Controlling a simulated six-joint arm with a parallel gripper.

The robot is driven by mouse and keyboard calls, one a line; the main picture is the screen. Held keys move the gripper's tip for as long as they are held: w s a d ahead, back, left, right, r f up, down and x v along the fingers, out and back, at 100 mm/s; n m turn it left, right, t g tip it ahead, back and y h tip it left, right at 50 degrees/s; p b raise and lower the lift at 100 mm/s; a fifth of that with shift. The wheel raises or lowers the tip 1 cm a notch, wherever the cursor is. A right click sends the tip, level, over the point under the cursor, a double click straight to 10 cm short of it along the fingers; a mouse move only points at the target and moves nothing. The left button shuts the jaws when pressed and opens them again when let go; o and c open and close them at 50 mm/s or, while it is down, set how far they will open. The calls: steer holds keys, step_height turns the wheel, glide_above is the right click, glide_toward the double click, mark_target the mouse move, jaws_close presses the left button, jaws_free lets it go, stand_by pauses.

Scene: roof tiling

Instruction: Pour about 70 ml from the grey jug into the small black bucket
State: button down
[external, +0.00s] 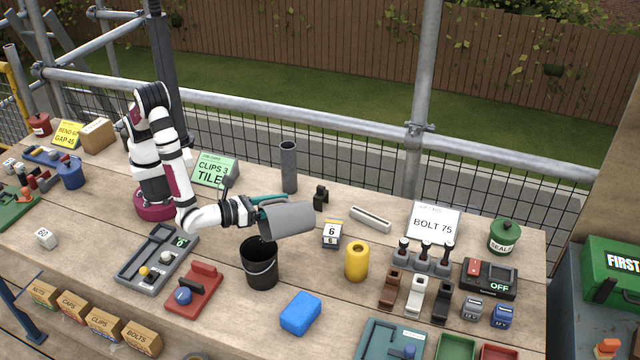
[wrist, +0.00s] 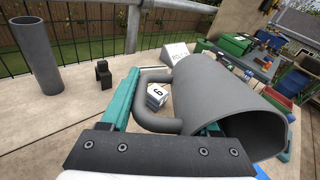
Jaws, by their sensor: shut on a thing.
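The grey jug (external: 288,219) is held by my gripper (external: 262,201) just above and beyond the black bucket. It is tilted far over, nearly on its side. In the wrist view the jug (wrist: 215,90) fills the right side, and its handle sits between the teal fingers of my gripper (wrist: 165,118), which are shut on it. The jug's open mouth faces right and low in the wrist view, and its inside looks dark. The small black bucket (external: 261,270) stands upright on the bench below the jug. Its contents are hidden, and I cannot make out a stream.
A grey upright tube (external: 289,168) stands behind the jug. A yellow cylinder (external: 357,261) and a flip counter reading 6 (external: 332,234) are to the right. A red tool (external: 194,289) lies left of the bucket, a blue block (external: 301,313) in front right.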

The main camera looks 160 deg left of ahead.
steer(key=a+f+h, duration=0.1)
steer(key=a+h, duration=0.1)
steer(key=h, duration=0.1)
steer(key=shift+f, duration=0.4)
steer(key=f+h, duration=0.1)
steer(key=h, duration=0.1)
steer(key=shift+f+h, duration=0.4)
stand_by(1.1)
